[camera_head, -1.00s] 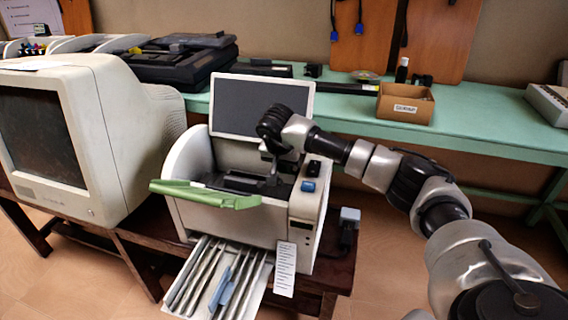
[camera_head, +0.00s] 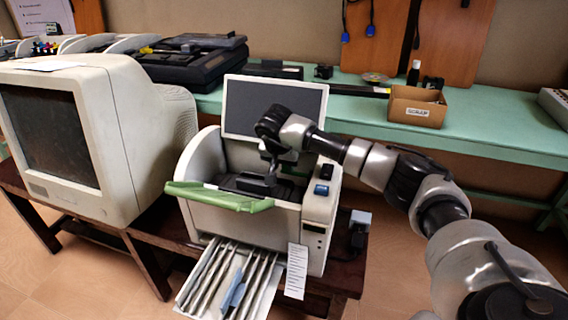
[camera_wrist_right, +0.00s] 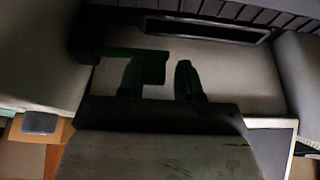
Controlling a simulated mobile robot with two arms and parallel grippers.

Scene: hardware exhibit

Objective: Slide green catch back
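A white and grey printer (camera_head: 275,228) stands with its top open and its screen (camera_head: 274,107) tilted up behind. My right gripper (camera_head: 270,170) reaches down into the opening. In the right wrist view the two fingers (camera_wrist_right: 160,80) point into the dark interior with a gap between them. A dark green catch (camera_wrist_right: 150,62) lies at the left finger, and its end reaches into the gap. The right finger is clear of it. Whether the left finger touches it I cannot tell. My left gripper is not in view.
A green flap (camera_head: 219,197) sticks out at the printer's front, above a pulled-out tray (camera_head: 230,280). An old monitor (camera_head: 100,135) stands close on the left. A green bench (camera_head: 480,130) behind bears a cardboard box (camera_head: 417,106).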

